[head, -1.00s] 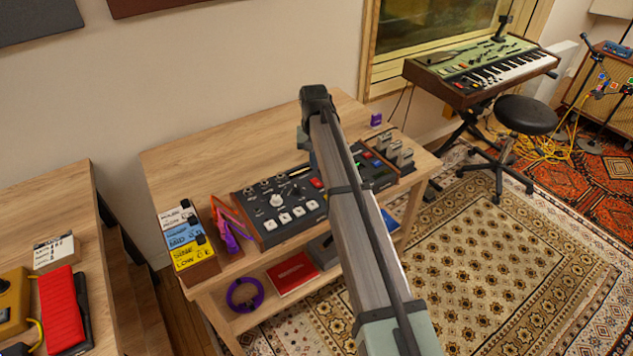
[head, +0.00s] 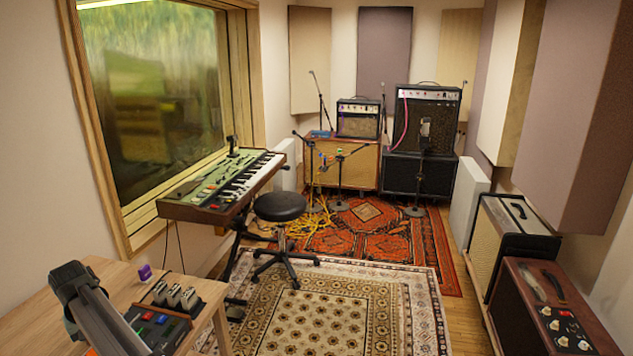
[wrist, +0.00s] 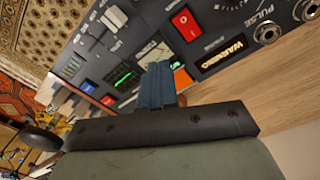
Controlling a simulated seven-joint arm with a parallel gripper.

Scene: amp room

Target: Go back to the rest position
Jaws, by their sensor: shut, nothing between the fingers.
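My gripper (wrist: 157,86) is shut and empty in the wrist view, its two blue-grey fingers together over the dark control panel (wrist: 220,35). I cannot tell the exact gap between the fingertips and the panel. In the head view my arm stands at the lower left, over the wooden desk (head: 112,277), and hides part of the panel there. The fingers do not show in the head view.
The panel has a red rocker switch (wrist: 186,25) and grey sliders (wrist: 113,17). A purple block (head: 145,272) sits on the desk. A keyboard (head: 225,185), a black stool (head: 280,207) and amplifiers (head: 425,120) stand beyond. The patterned rug (head: 330,310) is largely clear.

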